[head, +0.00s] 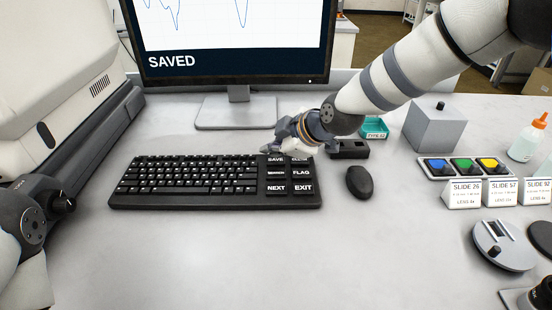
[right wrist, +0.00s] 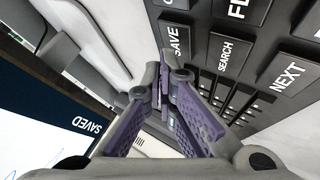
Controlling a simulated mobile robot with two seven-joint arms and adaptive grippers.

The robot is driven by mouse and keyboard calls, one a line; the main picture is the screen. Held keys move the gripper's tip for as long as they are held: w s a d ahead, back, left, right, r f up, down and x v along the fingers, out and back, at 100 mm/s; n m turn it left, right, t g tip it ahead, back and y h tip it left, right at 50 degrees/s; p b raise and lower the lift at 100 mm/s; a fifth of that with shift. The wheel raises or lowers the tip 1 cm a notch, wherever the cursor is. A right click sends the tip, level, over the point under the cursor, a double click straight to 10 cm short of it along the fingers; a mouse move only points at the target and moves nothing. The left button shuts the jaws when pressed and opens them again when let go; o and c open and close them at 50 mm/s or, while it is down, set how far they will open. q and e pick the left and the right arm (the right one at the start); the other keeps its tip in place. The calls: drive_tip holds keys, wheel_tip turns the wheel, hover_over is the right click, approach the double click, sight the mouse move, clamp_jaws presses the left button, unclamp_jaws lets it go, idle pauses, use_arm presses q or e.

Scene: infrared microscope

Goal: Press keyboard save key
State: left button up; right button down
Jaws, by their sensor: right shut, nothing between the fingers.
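The black keyboard (head: 190,185) lies on the table below the monitor, with large labelled keys at its right end. The SAVE key (head: 276,160) is the top left of these; it also shows in the right wrist view (right wrist: 174,42). My right gripper (head: 268,150) is shut and empty, its fingertips at the far edge of the SAVE key. In the right wrist view the fingertips (right wrist: 162,75) are right beside that key; I cannot tell whether they touch it. The monitor (head: 235,45) reads "SAVED". My left gripper is out of view; only part of my left arm shows.
A black mouse (head: 360,182) lies right of the keyboard. A large white instrument (head: 60,90) stands at left.

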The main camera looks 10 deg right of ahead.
sight(274, 162)
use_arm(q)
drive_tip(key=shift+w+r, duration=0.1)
use_arm(e)
drive_tip(key=shift+r, duration=0.2)
drive_tip(key=shift+r+p, duration=0.75)
drive_tip(key=shift+r, duration=1.9)
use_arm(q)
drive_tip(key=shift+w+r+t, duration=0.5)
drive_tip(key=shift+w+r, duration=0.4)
use_arm(e)
drive_tip(key=shift+f, duration=0.1)
drive_tip(key=shift+f, duration=0.1)
